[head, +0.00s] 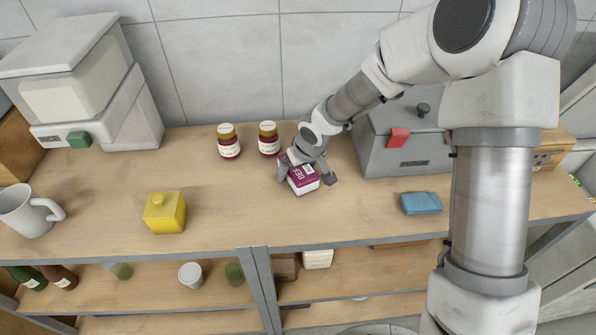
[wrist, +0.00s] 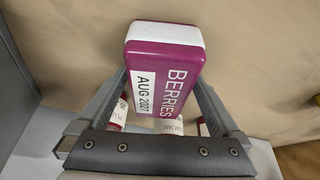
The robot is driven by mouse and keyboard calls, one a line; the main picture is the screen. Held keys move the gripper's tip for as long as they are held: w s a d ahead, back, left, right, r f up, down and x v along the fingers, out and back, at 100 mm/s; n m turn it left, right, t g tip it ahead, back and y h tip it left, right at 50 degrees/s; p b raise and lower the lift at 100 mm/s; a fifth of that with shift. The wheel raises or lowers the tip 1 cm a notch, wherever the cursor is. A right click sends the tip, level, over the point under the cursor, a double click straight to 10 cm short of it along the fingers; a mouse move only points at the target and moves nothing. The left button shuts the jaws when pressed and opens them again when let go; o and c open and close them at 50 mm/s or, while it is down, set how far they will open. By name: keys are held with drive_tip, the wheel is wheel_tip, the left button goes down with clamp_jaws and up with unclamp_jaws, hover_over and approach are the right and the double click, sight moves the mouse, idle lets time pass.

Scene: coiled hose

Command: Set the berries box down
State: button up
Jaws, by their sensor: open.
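The berries box (head: 304,181) is purple and white and rests on the wooden worktop, near the middle. In the wrist view the berries box (wrist: 163,62) shows its "BERRIES" and "AUG 2027" labels. My gripper (head: 306,177) is open, with one finger on each side of the box. In the wrist view my gripper (wrist: 161,85) has its fingers spread around the box, which looks free between them. The gripper hides part of the box in the head view.
Two dark red jars (head: 229,142) (head: 269,138) stand just behind the box. A grey lidded container (head: 397,150) is close on the right, with a blue pad (head: 421,203) before it.

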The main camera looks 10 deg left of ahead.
clamp_jaws()
idle(0.3)
